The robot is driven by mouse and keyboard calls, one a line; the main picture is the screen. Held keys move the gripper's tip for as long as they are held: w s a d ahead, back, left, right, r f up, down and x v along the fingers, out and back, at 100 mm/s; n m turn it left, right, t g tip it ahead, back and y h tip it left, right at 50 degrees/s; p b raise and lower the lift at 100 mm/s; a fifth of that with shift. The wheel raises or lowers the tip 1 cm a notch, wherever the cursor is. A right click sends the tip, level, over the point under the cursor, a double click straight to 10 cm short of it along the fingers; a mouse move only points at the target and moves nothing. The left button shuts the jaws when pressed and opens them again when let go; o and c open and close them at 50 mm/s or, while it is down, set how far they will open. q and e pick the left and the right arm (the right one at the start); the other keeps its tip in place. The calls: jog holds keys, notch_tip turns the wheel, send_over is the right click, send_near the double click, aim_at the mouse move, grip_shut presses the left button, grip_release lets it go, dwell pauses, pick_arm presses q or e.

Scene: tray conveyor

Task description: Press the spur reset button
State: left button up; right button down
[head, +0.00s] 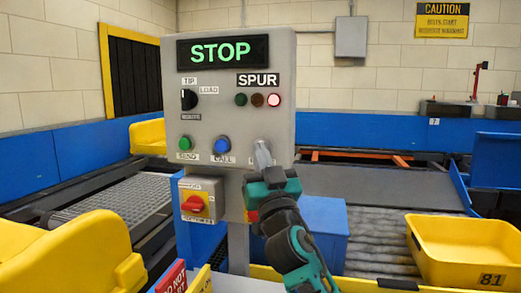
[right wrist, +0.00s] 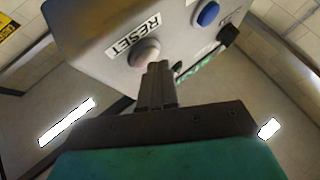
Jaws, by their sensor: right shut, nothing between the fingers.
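The grey control panel (head: 222,120) stands in front of me in the head view. Its reset button (right wrist: 146,53) is pale and round, beside a RESET label (right wrist: 132,35) in the right wrist view. Under the SPUR label (head: 258,80), the red lamp (head: 274,100) is lit; the green and amber lamps look dark. My left gripper is out of view.
A green button (head: 185,144) and a blue button (head: 222,145) sit left of my gripper on the panel. A STOP display (head: 222,51) glows green above. A red rotary switch (head: 194,203) is below. A yellow tray (head: 470,250) stands on the rollers at right.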

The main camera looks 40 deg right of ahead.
dwell(0.5)
jog(key=shift+s+a, duration=0.55)
jog(key=shift+a, duration=0.05)
jog(key=s+a, duration=0.3)
jog(key=shift+s+a, duration=0.1)
jog(key=shift+a, duration=0.3)
dwell(0.6)
